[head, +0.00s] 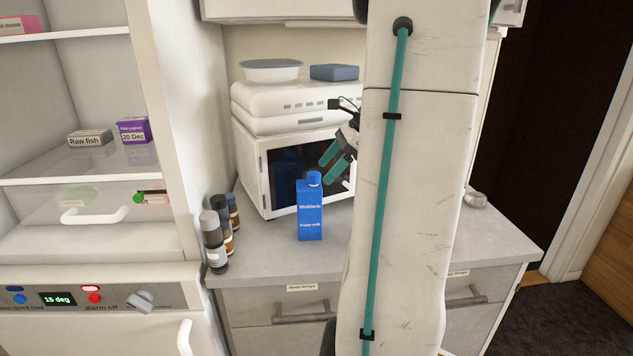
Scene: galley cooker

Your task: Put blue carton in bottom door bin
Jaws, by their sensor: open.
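The blue carton (310,212) stands upright on the grey counter, in front of the microwave, with a blue cap on top. My gripper (332,156) has teal fingers and is open and empty, just above and to the right of the carton's cap, apart from it as far as I can tell. My arm hides part of the gripper and wrist. An open fridge compartment (60,183) is at the left, with shelves and a drawer. The bottom door bin cannot be made out in this view.
Several dark bottles (217,240) stand on the counter left of the carton. The white microwave (263,178) is close behind it, with a white appliance (290,103) on top. A small round metal object (476,198) lies at the counter's right. Bare counter (275,258) lies in front.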

